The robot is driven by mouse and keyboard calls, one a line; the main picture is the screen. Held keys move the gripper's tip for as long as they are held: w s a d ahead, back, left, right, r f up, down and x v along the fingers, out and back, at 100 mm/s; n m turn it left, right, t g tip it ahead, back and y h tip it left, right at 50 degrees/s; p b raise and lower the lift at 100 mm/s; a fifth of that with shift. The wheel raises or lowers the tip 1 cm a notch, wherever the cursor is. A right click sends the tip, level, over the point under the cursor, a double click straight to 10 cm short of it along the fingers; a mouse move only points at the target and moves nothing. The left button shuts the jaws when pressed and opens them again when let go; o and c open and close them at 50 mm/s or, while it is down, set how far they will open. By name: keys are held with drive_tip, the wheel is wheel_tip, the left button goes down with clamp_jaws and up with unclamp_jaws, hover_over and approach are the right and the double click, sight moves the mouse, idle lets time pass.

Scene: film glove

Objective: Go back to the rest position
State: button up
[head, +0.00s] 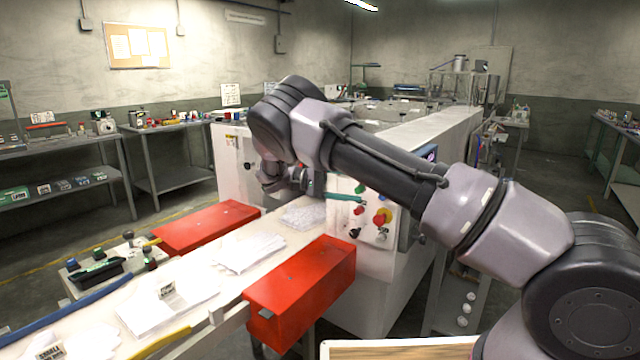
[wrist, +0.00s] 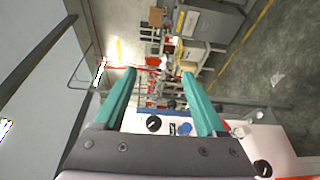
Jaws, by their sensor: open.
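My gripper is open and empty, with its two teal fingers spread apart in the wrist view (wrist: 158,76). In the head view my arm reaches left across the front of the white machine (head: 375,285), and a teal finger of my gripper (head: 345,197) shows beside the button panel (head: 374,215). The rest of the gripper is partly hidden by the wrist. White flat pieces, such as one stack (head: 245,252), lie on the pale belt (head: 215,292) below and to the left of it.
Two red guards, one at the back (head: 207,227) and one in front (head: 300,290), flank the belt. Grey shelves (head: 70,165) stand along the left wall. A workbench (head: 622,150) stands at the right, with open floor before it.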

drive_tip(key=s+d+r+n+y, duration=0.1)
drive_tip(key=s+d+r+y, duration=0.2)
drive_tip(key=d+r+y, duration=0.4)
drive_tip(key=s+d+r+y, duration=0.4)
drive_tip(key=d+r, duration=0.1)
drive_tip(key=d, duration=0.4)
drive_tip(key=s+r+m+t+y, duration=0.1)
drive_tip(key=s+r+t+y, duration=0.3)
drive_tip(key=s, duration=0.5)
drive_tip(key=s+r+m+t+y, duration=0.1)
drive_tip(key=s+r+t+y, duration=0.3)
drive_tip(key=s, duration=0.5)
drive_tip(key=r+t, duration=0.2)
drive_tip(key=t, duration=0.1)
drive_tip(key=shift+s+m+t, duration=0.3)
drive_tip(key=shift+s+t, duration=0.1)
drive_tip(key=shift+d, duration=0.1)
